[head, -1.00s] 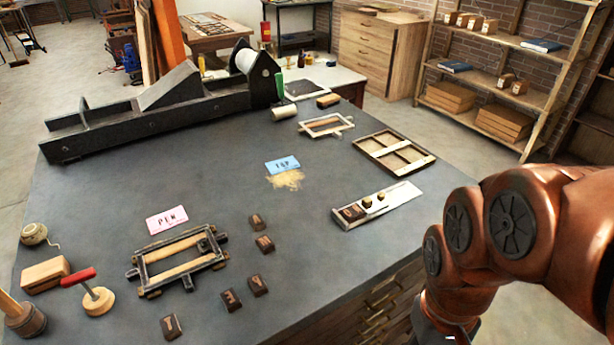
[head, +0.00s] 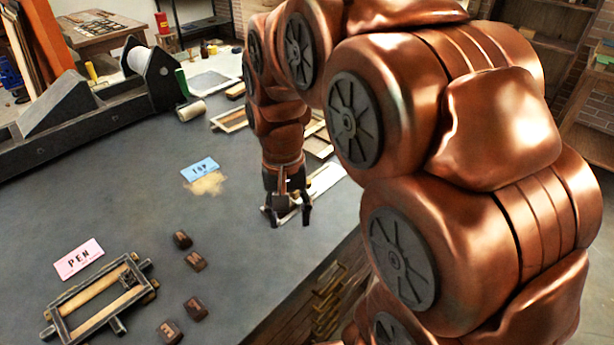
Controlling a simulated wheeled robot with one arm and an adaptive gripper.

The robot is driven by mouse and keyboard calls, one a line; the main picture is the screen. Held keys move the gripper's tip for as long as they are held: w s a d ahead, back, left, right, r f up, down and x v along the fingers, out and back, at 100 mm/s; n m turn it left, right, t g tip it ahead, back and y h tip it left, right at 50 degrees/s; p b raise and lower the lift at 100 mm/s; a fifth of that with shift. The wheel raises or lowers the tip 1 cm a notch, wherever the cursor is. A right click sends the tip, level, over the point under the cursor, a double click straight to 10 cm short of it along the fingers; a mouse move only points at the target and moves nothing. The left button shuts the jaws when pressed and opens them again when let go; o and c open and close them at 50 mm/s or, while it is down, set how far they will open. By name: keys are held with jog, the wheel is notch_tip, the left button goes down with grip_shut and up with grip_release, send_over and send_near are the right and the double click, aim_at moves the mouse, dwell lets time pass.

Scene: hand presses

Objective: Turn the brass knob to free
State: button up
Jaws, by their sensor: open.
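My gripper (head: 287,214) hangs open, pointing down, over the right part of the dark bench top. It is in front of a pale, narrow metal tray (head: 326,179), which shows only in part behind the fingers. The small dark and brass-coloured pieces on that tray are hidden behind my gripper and wrist. I cannot make out a brass knob in this view. Whether the fingers touch the tray cannot be told.
A dark frame with wooden bars (head: 98,297) lies at the front left beside a pink PEN card (head: 79,259). Several letter blocks (head: 196,261) lie near it. A blue card (head: 200,168) and sandy powder (head: 206,185) lie mid-bench. A black press (head: 100,110) stands at the back left.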

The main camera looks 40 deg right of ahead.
jog(key=w+d+m, duration=0.4)
jog(key=w+d, duration=0.4)
jog(key=w, duration=0.2)
jog(key=m, duration=0.3)
send_over(308, 181)
jog(key=shift+a+f+t, duration=0.2)
jog(key=shift+f+t, duration=0.2)
jog(key=shift+f, duration=0.35)
jog(key=shift+d+f, duration=0.15)
jog(key=shift+f, duration=0.15)
jog(key=shift+f+p, duration=1.1)
jog(key=shift+f, duration=2.5)
jog(key=shift+c, duration=0.5)
grip_shut()
